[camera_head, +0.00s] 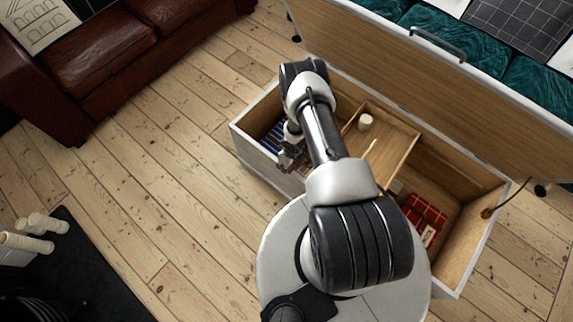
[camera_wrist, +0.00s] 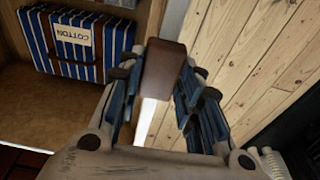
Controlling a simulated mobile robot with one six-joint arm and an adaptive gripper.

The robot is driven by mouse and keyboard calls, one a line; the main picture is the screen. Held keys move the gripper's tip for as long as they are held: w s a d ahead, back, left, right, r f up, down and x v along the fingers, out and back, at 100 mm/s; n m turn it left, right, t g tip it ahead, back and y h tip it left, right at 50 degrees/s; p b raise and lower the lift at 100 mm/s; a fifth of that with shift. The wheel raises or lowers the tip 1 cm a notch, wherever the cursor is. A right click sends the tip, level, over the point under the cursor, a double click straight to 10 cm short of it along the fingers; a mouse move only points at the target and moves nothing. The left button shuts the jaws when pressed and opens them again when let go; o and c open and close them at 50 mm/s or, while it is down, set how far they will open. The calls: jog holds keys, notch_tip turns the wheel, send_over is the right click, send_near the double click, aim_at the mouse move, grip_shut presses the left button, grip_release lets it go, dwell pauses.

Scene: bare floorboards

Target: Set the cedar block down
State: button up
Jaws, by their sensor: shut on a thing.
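The cedar block (camera_wrist: 163,70) is a reddish-brown block between the fingertips of my gripper (camera_wrist: 160,88) in the wrist view. My gripper is shut on it. In the head view my gripper (camera_head: 290,156) is over the near-left side of an open wooden chest (camera_head: 256,157). In the wrist view the block is seen against the chest's wall, with the chest's inside to the left and floorboards to the right. I cannot tell its height. The block is not clear in the head view.
A blue striped case labelled COTTON (camera_wrist: 75,45) is in the chest's left end; a wooden tray (camera_head: 398,135) holds a pale cylinder (camera_head: 366,122). Red plaid cloth (camera_head: 424,212) lies at the right. A raised panel (camera_head: 400,75) stands behind. Floor (camera_head: 170,150) is clear at left.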

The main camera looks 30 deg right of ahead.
jog(key=shift+f, duration=0.1)
jog(key=o, duration=0.9)
